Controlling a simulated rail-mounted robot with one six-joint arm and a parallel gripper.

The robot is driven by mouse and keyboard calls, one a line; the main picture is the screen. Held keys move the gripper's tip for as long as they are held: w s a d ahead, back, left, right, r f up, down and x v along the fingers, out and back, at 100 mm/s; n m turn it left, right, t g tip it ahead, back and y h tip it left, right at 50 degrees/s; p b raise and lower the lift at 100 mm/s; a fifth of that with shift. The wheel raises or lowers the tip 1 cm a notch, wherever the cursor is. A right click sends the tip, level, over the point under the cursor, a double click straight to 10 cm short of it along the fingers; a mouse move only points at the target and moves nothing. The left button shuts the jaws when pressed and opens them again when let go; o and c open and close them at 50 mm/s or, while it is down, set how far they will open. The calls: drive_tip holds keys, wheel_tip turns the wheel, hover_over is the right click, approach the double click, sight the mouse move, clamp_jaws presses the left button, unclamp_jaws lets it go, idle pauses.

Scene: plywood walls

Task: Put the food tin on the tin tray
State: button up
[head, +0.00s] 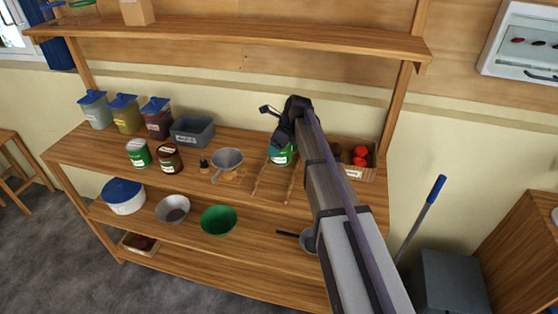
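A green tin with a white label (283,156) stands on the upper worktop, partly hidden behind my arm. Another green tin (138,154) and a dark brown-red tin (169,158) stand to the left; I cannot tell which is the food tin. Two thin wooden strips (258,184) lie in front of the tin by my arm; they may be the sides of the tin tray, but I cannot tell. My gripper (270,111) is dark and close above and behind that tin. Its fingers are small and partly hidden, and a grip on anything cannot be made out.
A metal funnel or scoop (228,161), small dark bottle (204,164), grey bin (192,131) and several blue-lidded jars (125,112) are left. A wooden crate with red items (358,172) is right. A shelf (240,31) runs above; bowls (218,218) are below.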

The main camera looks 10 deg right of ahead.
wheel_tip(320, 180, down, 4)
drive_tip(key=b, duration=0.3)
drive_tip(key=shift+r, duration=0.35)
drive_tip(key=shift+c, duration=0.6)
drive_tip(key=shift+f, duration=0.15)
drive_tip(key=o, duration=1.3)
drive_tip(key=shift+c, duration=0.2)
drive_tip(key=p+v, duration=0.3)
drive_tip(key=v, duration=0.1)
drive_tip(key=p+v, duration=0.7)
drive_tip(key=p, duration=0.1)
drive_tip(key=shift+a+r, duration=0.15)
drive_tip(key=shift+r, duration=0.35)
drive_tip(key=s+a+n+g+h, duration=0.1)
drive_tip(key=s+a+n+h, duration=0.1)
drive_tip(key=s+n, duration=1)
drive_tip(key=s+a+f+n+g+h, duration=0.1)
drive_tip(key=s+n, duration=1.2)
drive_tip(key=s, duration=0.3)
drive_tip(key=shift+s+a+g+h, duration=0.25)
drive_tip(key=shift+a+g+h, duration=0.05)
drive_tip(key=shift+a+h, duration=0.1)
